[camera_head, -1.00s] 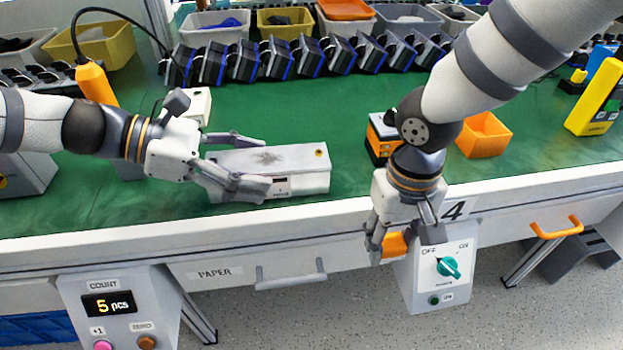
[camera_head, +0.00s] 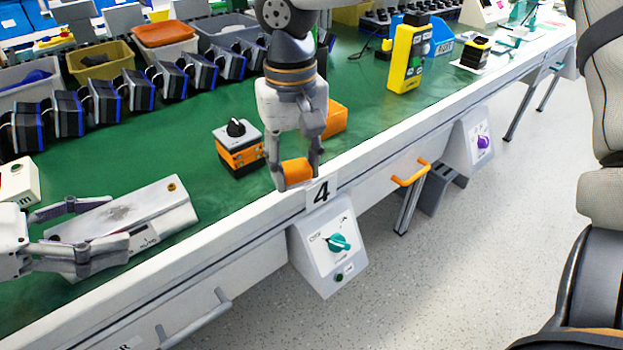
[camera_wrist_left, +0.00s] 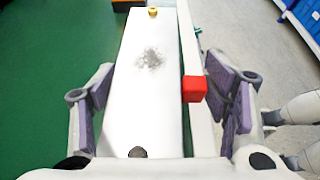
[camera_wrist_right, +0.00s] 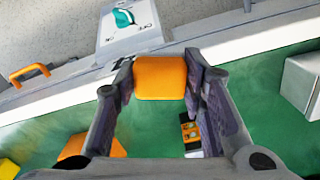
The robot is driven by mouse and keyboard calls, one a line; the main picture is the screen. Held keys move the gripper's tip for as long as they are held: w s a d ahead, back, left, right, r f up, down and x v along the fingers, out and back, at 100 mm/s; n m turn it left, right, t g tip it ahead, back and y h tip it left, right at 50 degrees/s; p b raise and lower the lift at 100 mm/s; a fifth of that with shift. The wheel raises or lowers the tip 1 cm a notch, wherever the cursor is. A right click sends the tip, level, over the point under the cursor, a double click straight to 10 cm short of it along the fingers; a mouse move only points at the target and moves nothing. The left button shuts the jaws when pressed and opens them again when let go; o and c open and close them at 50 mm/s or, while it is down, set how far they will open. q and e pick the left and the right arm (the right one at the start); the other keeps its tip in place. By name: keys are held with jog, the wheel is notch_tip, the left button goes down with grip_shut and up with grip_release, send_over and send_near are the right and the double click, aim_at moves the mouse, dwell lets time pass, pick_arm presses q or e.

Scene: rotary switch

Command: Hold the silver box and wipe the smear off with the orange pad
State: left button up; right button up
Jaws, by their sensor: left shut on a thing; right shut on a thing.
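The silver box (camera_head: 172,207) lies on the green bench top at the left of the head view. A dark grey smear (camera_head: 118,214) marks its top; the smear also shows in the left wrist view (camera_wrist_left: 149,58). My left gripper (camera_head: 100,222) is shut on the box, one finger along each long side. My right gripper (camera_head: 297,174) is shut on the orange pad (camera_head: 296,171), near the bench's front edge and to the right of the box, apart from it. The pad also shows between the fingertips in the right wrist view (camera_wrist_right: 160,78).
An orange and black box with a knob (camera_head: 238,148) stands between the silver box and my right gripper. A panel with a teal rotary switch (camera_head: 338,243) hangs below the bench edge. A yellow device (camera_head: 405,58) stands farther right.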

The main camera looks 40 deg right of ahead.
jog(key=w+a+r, duration=0.2)
jog(key=a, duration=0.4)
jog(key=w+a+r+n, duration=0.1)
jog(key=w+a+r, duration=0.2)
jog(key=a, duration=0.4)
jog(key=w+a+r+n, duration=0.1)
jog(key=w+a+r, duration=0.1)
jog(key=a, duration=0.5)
jog(key=shift+w+a+r, duration=0.15)
jog(key=shift+w+r, duration=0.2)
jog(key=shift+w, duration=0.3)
notch_tip(320, 180, up, 3)
jog(key=n, duration=0.2)
send_over(90, 227)
jog(key=shift+f, duration=2.8)
jog(key=shift+f, duration=1.05)
jog(key=shift+d+r, duration=0.1)
jog(key=shift+d, duration=1.7)
jog(key=shift+s+d, duration=0.1)
jog(key=shift+d, duration=1.6)
jog(key=shift+a, duration=3.5)
